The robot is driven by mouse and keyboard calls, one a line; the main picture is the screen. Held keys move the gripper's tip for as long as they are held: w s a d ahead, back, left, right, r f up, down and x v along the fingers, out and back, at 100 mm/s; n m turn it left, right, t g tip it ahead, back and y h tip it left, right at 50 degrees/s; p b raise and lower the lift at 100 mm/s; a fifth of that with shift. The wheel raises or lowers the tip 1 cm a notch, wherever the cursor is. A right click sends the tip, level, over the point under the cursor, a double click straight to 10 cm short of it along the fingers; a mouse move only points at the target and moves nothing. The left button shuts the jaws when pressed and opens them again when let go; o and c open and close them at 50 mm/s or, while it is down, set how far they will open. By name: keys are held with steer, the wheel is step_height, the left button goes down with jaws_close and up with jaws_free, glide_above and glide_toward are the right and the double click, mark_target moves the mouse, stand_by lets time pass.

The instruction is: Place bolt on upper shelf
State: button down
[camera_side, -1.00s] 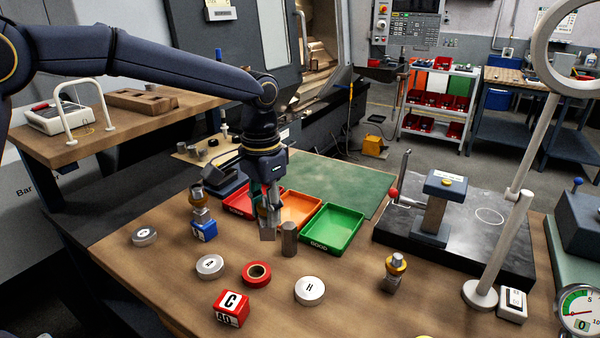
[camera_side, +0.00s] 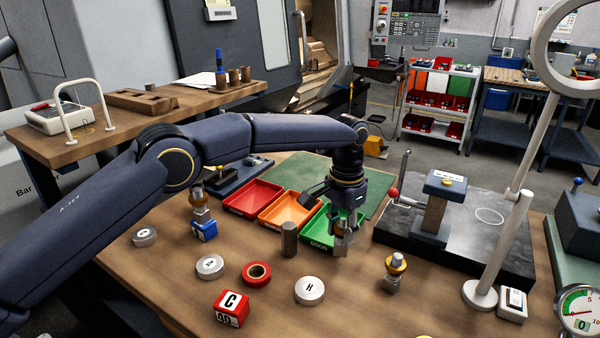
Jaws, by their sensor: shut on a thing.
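My gripper (camera_side: 343,243) points down at the front right corner of the green bin marked GOOD (camera_side: 322,243). It is shut on a small grey metal piece, mostly hidden between the fingers; I cannot tell whether this is the bolt. A plain grey metal cylinder (camera_side: 289,239) stands upright on the bench, left of my gripper and apart from it. A brass-topped metal part (camera_side: 396,267) stands to the right of my gripper. The raised wooden shelf (camera_side: 150,123) is at the back left, far from my gripper.
Red (camera_side: 252,197) and orange (camera_side: 288,208) bins sit beside the green one. A dark stone plate (camera_side: 470,248) with a gauge stand (camera_side: 436,205) lies right. Round pieces, red tape (camera_side: 257,274) and a red cube (camera_side: 231,307) lie in front. Several cylinders (camera_side: 233,76) stand on the shelf.

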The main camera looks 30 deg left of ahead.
steer(key=shift+w+d+f, duration=0.15)
steer(key=shift+w+f, duration=0.2)
steer(key=shift+f, duration=1.5)
steer(key=shift+f, duration=0.2)
steer(key=c, duration=0.8)
jaws_free()
steer(key=shift+o, duration=0.2)
steer(key=shift+r, duration=0.1)
